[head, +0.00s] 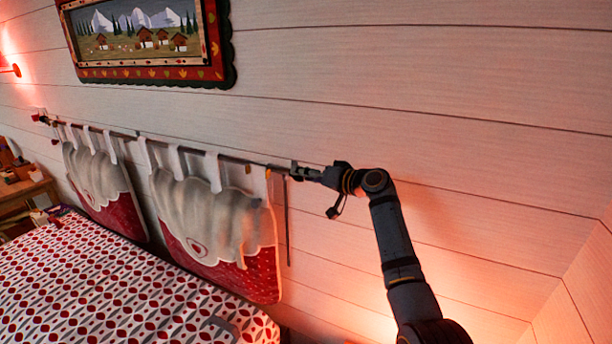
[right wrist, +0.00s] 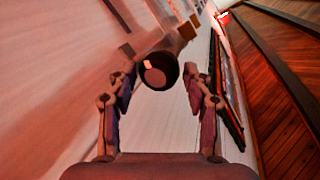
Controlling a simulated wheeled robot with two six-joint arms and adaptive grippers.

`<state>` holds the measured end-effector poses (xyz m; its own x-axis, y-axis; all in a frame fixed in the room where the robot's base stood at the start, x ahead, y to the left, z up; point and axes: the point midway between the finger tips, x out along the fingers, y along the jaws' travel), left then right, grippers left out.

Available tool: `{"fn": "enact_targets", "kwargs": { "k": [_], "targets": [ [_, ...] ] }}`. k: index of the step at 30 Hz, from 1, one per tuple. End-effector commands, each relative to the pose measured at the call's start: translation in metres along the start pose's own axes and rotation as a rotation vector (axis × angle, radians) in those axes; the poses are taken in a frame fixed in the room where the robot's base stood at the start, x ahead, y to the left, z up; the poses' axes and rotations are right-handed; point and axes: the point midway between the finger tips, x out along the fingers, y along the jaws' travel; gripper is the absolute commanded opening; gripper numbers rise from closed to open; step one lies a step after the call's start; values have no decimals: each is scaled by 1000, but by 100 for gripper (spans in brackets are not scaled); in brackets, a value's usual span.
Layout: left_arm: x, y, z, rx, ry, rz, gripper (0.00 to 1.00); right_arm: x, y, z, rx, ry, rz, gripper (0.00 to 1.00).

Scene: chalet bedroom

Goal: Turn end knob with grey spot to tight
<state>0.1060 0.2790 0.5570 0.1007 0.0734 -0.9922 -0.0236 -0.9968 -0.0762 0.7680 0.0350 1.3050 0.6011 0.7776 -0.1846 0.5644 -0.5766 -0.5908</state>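A thin rod (head: 235,160) runs along the plank wall, with two cushions hanging from it. Its right end knob (right wrist: 158,71) faces the right wrist camera as a dark-rimmed round end with a small pale spot near the upper left of its face. My right gripper (head: 312,175) is at that end of the rod, in line with it. In the right wrist view the fingers of the right gripper (right wrist: 165,92) stand apart, open on either side of the knob, with a gap visible; I cannot tell whether they touch it. My left gripper is not in view.
The hanging cushions (head: 205,215) are grey-white and red. A patterned bed (head: 90,285) fills the lower left, with a small grey object (head: 222,328) at its edge. A framed picture (head: 150,75) hangs above. The wall right of my arm is bare.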

Motion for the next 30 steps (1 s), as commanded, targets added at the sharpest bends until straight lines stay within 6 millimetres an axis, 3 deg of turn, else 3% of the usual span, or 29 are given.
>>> {"fn": "enact_targets", "kwargs": {
  "k": [14,24,30],
  "targets": [
    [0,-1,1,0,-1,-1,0,-9,1,-1,-3,2,0,65],
    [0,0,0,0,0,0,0,-85,2,0,-3,2,3,65],
    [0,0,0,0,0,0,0,-114,1,0,-2,1,1,65]
  ]
}}
